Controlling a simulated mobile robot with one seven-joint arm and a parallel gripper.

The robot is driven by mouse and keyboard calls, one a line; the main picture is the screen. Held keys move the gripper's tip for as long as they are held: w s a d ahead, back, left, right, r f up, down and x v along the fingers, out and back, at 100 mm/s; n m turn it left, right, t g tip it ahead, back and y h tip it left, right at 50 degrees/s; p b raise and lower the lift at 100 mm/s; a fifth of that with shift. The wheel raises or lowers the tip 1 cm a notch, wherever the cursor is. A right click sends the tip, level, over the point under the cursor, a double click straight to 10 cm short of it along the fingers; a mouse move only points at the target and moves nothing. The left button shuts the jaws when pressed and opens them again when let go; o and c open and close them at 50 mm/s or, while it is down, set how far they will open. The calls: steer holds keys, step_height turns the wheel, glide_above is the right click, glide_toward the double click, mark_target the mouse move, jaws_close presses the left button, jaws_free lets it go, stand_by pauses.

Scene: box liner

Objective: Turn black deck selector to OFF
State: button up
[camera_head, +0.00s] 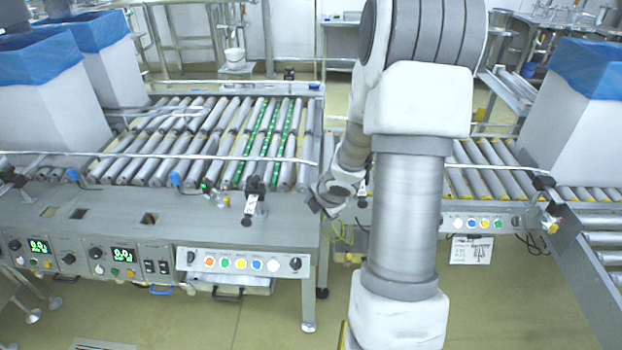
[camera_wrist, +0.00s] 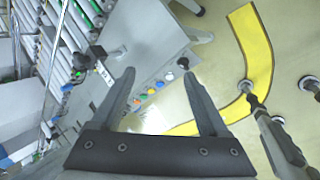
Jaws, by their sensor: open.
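A button panel (camera_head: 242,264) on the front of the left roller conveyor carries several coloured buttons with a black rotary selector (camera_head: 190,257) at its left end and another black selector (camera_head: 295,264) at its right end. I cannot tell which is the deck selector, and their settings are too small to read. My gripper (camera_wrist: 158,74) is open and empty in the wrist view, with the coloured buttons (camera_wrist: 148,95) showing between its fingers, beyond the tips. In the head view the end of my arm is by the conveyor's right corner, above the panel, touching nothing visible.
Control boxes with green displays (camera_head: 122,254) and more black knobs sit to the left. A second panel (camera_head: 478,223) is on the right conveyor. Blue-lined boxes (camera_head: 60,105) stand on the rollers. Open floor (camera_head: 260,318) lies in front. A yellow floor stripe (camera_wrist: 255,55) shows in the wrist view.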

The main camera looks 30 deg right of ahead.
step_height(320, 180, up, 7)
steer(key=w+m+h, duration=0.1)
steer(key=w+m, duration=0.1)
steer(key=shift+r+t+p, duration=0.2)
steer(key=shift+t+p, duration=0.1)
steer(key=shift+p, duration=0.05)
steer(key=shift+w+d, duration=0.1)
